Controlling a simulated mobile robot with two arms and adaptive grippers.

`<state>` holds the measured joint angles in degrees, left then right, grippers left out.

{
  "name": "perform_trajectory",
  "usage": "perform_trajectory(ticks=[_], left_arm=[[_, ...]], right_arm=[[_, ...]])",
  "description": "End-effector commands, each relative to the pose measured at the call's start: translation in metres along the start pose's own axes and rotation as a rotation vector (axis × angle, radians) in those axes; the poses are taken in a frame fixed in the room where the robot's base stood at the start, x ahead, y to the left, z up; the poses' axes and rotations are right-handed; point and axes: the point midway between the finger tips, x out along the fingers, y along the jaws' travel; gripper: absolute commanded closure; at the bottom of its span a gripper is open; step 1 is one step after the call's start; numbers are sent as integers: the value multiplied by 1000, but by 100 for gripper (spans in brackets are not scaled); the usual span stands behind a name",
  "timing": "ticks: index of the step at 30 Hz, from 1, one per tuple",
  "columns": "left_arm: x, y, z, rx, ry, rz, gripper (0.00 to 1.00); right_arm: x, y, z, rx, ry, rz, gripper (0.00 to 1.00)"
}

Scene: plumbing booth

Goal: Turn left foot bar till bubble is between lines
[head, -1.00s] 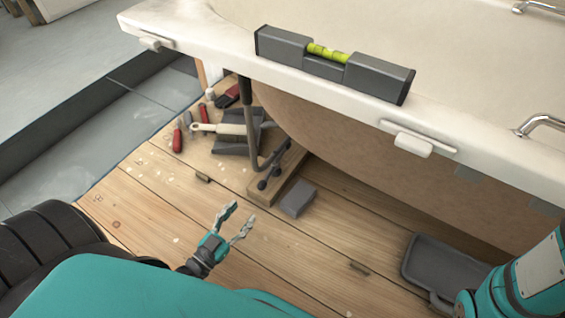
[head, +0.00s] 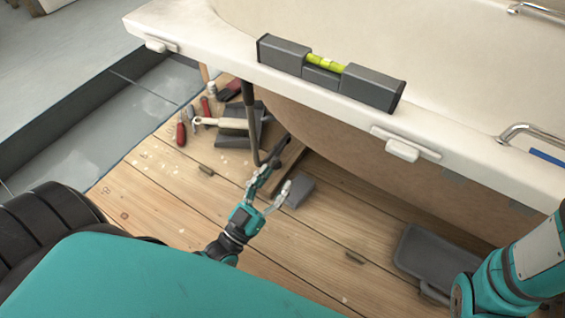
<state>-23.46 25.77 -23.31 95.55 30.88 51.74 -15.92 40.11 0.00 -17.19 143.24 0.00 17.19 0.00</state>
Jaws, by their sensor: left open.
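A grey spirit level (head: 368,86) with a yellow-green vial (head: 326,63) lies on the white tub's rim (head: 222,61). The bubble and lines are too small to read. Below the rim a dark foot post (head: 250,115) comes down to the wooden floor, its lower end at a wooden block (head: 290,168). My left gripper (head: 272,184) is open, its fingers pointing up at the foot's lower end. One finger overlaps the bar there, so the bar is mostly hidden and I cannot tell whether they touch. My right gripper is not in view; only its arm shows at lower right.
Tools with red handles (head: 181,134) and a light-handled trowel (head: 218,122) lie left of the foot. A small grey block (head: 299,190) sits just right of my left gripper. A grey tray (head: 440,258) lies at lower right. Bare planks are free in between.

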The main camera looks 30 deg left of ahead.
Motion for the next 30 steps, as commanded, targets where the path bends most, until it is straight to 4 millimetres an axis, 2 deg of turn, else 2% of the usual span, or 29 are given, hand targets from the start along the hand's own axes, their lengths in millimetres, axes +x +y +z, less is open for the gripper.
perform_trajectory(ticks=[1,6,12,24,25,27,30], left_arm=[[7,4,-11,-8,19,2,51],[21,14,-36,-27,72,10,51],[31,21,-55,-41,112,17,51],[34,24,-61,-45,125,19,51],[34,24,-61,-45,125,19,53],[33,23,-59,-53,122,19,62],[29,19,-48,-123,102,17,62]], right_arm=[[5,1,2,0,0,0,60],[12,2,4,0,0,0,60],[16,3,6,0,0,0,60],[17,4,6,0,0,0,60],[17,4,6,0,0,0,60],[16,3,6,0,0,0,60],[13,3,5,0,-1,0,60]])
